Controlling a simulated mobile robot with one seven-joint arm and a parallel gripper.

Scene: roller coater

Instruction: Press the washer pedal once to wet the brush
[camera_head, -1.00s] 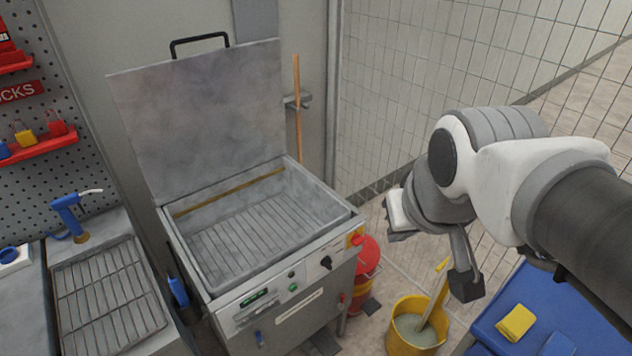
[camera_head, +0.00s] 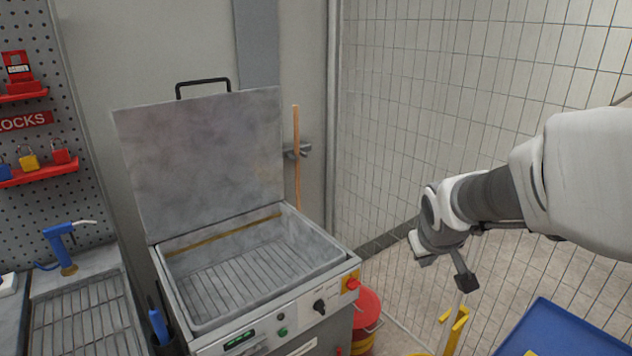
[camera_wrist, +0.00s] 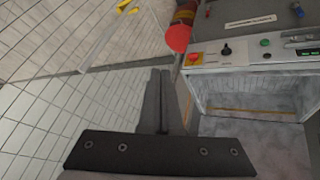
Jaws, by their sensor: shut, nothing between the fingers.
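The washer (camera_head: 305,318) is a grey metal box with its lid (camera_head: 200,160) raised and a grated basin inside. Its front panel has knobs, buttons and a red-on-yellow stop button (camera_head: 351,284). It also shows in the wrist view, where its panel (camera_wrist: 250,60) is at the upper right. I cannot make out the pedal in either current view. A blue-handled item (camera_head: 159,326), possibly the brush, hangs at the washer's left side. My gripper (camera_head: 464,283) is shut and empty in the air, right of the washer. Its closed fingers (camera_wrist: 160,100) show in the wrist view.
A red-topped bin (camera_head: 367,310) stands at the washer's right. Yellow parts (camera_head: 455,328) show below my gripper, and a blue surface (camera_head: 560,330) is at the lower right. A sink with a blue tap (camera_head: 62,245) is at left.

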